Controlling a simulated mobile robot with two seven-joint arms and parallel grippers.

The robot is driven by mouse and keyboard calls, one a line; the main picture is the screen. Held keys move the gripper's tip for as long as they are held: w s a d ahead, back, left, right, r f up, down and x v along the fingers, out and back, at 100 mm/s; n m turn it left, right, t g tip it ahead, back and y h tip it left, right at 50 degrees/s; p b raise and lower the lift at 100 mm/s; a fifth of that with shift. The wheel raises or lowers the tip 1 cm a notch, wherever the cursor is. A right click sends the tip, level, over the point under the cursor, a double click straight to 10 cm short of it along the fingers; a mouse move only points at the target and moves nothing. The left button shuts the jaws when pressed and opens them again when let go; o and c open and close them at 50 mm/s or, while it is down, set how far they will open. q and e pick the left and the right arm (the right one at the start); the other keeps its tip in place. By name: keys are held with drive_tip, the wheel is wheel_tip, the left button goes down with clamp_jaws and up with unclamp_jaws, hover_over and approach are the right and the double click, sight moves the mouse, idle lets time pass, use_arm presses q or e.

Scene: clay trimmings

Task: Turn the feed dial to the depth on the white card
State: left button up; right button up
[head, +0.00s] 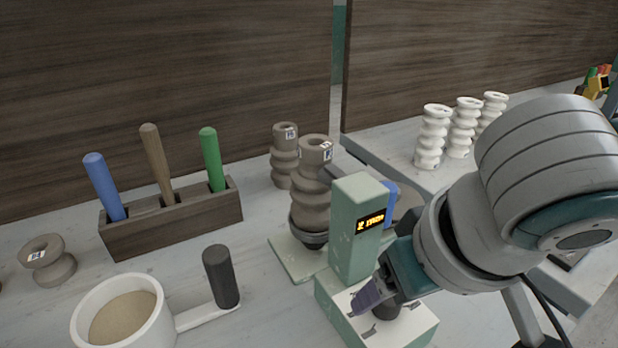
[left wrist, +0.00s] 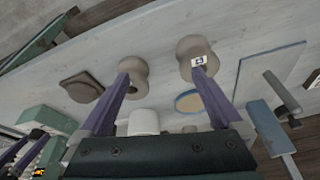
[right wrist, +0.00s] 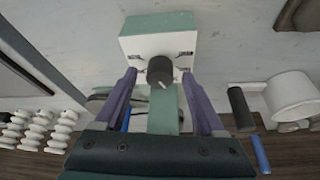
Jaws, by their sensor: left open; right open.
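The green machine (head: 355,235) has a lit amber display (head: 371,221), its text too small to read surely. Its white front panel (right wrist: 134,47) carries the dark round feed dial (right wrist: 160,71), which has a pale pointer mark; dark marks sit near the panel corners. My right gripper (right wrist: 160,80) is open, its fingers on either side of the dial with gaps showing. In the head view it partly hides the dial. My left gripper (left wrist: 161,78) is open and empty, above the table, outside the head view. I cannot make out a separate white card.
Tagged clay pieces (head: 284,158) stand behind the machine; one (head: 313,180) is on its base. A tool block (head: 175,221) with three handles, a white pot (head: 143,320) and a small clay spool (head: 48,261) are left. White spools (head: 433,135) stand back right.

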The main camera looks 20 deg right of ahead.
clamp_jaws()
idle(0.5)
drive_tip(key=shift+r, duration=0.1)
